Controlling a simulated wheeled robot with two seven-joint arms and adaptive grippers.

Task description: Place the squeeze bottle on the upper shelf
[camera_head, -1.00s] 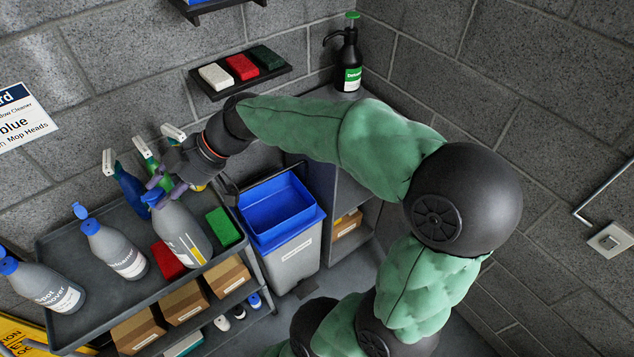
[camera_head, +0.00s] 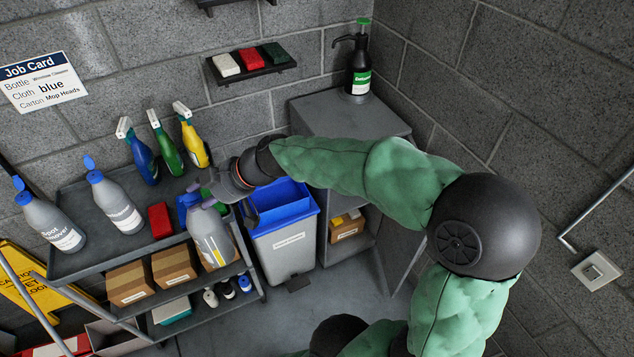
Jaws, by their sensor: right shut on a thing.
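My right gripper (camera_head: 208,196) is shut near the blue top of a grey squeeze bottle (camera_head: 211,240). The bottle hangs slightly tilted at the trolley's right front edge, overlapping its shelves; its label is turned too far to read. Two similar grey squeeze bottles with blue caps stand on the trolley top: one labelled Spot Remover (camera_head: 50,224) and another (camera_head: 116,207). A wall shelf (camera_head: 257,77) holds white, red and dark green pads. A second wall shelf (camera_head: 206,7) is cut off at the top edge. My left gripper is out of view.
Blue, green and yellow spray bottles (camera_head: 194,145) and a red pad (camera_head: 160,220) stand on the trolley (camera_head: 75,262). Cartons (camera_head: 173,266) fill its middle shelf. A blue-topped bin (camera_head: 287,250) and a grey cabinet (camera_head: 330,112) with a dark pump bottle (camera_head: 358,70) are to the right.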

